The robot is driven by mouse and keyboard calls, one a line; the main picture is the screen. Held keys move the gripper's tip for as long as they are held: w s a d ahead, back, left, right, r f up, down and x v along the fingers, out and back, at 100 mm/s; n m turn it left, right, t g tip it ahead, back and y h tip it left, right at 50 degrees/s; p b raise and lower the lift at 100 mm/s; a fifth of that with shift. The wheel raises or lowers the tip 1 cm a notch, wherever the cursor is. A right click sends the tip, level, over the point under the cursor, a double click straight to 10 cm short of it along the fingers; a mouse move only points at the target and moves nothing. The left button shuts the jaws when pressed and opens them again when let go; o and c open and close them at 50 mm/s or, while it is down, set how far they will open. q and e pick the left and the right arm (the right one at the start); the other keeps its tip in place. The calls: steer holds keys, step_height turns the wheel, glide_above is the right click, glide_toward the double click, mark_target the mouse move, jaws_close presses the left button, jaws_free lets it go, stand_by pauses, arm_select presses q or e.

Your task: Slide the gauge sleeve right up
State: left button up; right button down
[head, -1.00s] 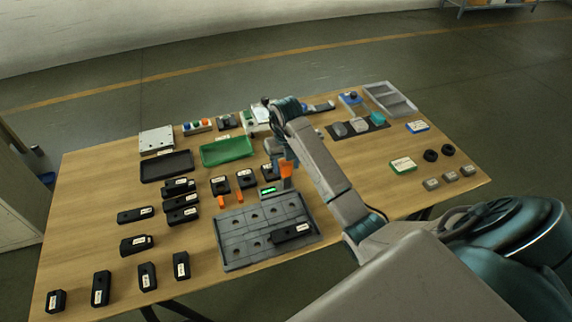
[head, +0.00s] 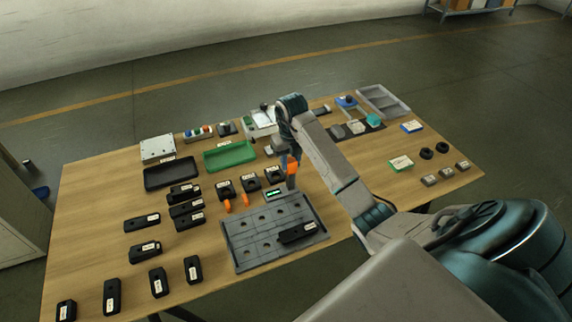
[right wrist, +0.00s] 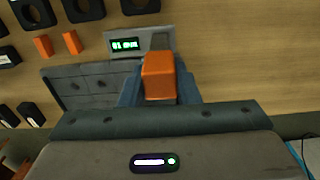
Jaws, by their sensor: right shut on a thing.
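The orange gauge sleeve (head: 292,168) sits around a grey upright post (head: 291,183) beside a small gauge with a green lit display (head: 274,194). My right gripper (head: 291,158) is shut on the sleeve from above. In the right wrist view the sleeve (right wrist: 160,76) is between my fingers, and the display (right wrist: 125,44) is lit just beyond, its text too small to read surely. The fingers partly hide the sleeve's sides. My left gripper is not in view.
A grey plate with holes (head: 250,238) lies in front, with a black labelled block (head: 297,233) on it. Several black blocks stand to the left, two with orange pieces (head: 229,206) before them. A green tray (head: 230,155) is behind. Bare wood shows at the left.

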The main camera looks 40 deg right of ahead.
mark_target(291, 159)
steer(key=c, duration=1.4)
jaws_free()
steer(key=shift+w+r, duration=0.1)
steer(key=shift+r, duration=0.15)
steer(key=o, duration=0.3)
steer(key=shift+r, duration=0.25)
arm_select(q)
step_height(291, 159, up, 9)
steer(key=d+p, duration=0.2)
steer(key=p, duration=0.7)
arm_select(e)
step_height(291, 159, up, 10)
steer(key=shift+r, duration=0.15)
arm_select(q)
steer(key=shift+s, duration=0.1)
